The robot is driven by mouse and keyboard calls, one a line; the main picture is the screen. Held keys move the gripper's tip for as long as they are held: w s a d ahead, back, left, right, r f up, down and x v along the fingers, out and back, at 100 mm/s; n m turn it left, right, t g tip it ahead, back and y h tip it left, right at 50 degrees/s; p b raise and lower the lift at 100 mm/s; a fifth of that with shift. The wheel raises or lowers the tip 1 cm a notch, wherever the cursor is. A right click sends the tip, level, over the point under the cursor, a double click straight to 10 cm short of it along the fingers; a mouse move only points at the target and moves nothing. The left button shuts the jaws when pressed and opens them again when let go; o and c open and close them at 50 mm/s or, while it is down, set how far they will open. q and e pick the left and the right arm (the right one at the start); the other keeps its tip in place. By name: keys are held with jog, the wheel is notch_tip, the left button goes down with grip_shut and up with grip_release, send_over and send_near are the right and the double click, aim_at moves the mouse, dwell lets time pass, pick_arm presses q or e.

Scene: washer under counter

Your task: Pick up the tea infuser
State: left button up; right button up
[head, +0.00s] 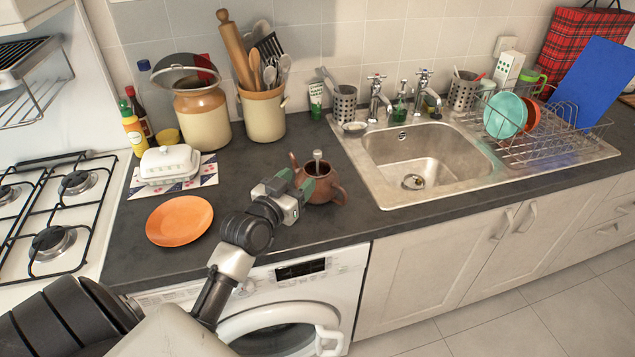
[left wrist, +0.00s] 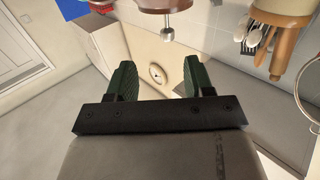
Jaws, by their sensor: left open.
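The tea infuser (head: 317,155) shows as a small metal stem with a rounded top, rising out of a brown teapot (head: 337,192) on the dark counter; the part inside the pot is hidden. My left gripper (head: 297,182) is in front of the teapot in the head view and overlaps it, close to the infuser. In the left wrist view, my left gripper (left wrist: 158,62) has its two green fingers apart with nothing between them. The infuser (left wrist: 167,34) shows there beyond the fingertips, next to the teapot (left wrist: 150,4). My right gripper is not in view.
An orange plate (head: 179,220) and a white butter dish (head: 169,163) lie left of the teapot. A utensil pot (head: 263,115) and a large jar (head: 203,120) stand behind. The sink (head: 425,155) is to the right. A washer (head: 290,310) sits below the counter.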

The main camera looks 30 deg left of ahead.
aim_at(318, 158)
pick_arm(q)
jog(key=w, duration=0.3)
jog(key=w+p, duration=0.1)
jog(key=w, duration=0.1)
jog(key=shift+w+a+r, duration=0.1)
jog(key=shift+w+a, duration=0.15)
jog(key=shift+a, duration=0.05)
jog(key=w, duration=0.3)
jog(key=w+a+p, duration=0.1)
jog(key=w, duration=0.1)
jog(key=shift+w+f, duration=0.1)
jog(key=shift+f, duration=0.15)
jog(key=shift+c, duration=0.6)
grip_shut()
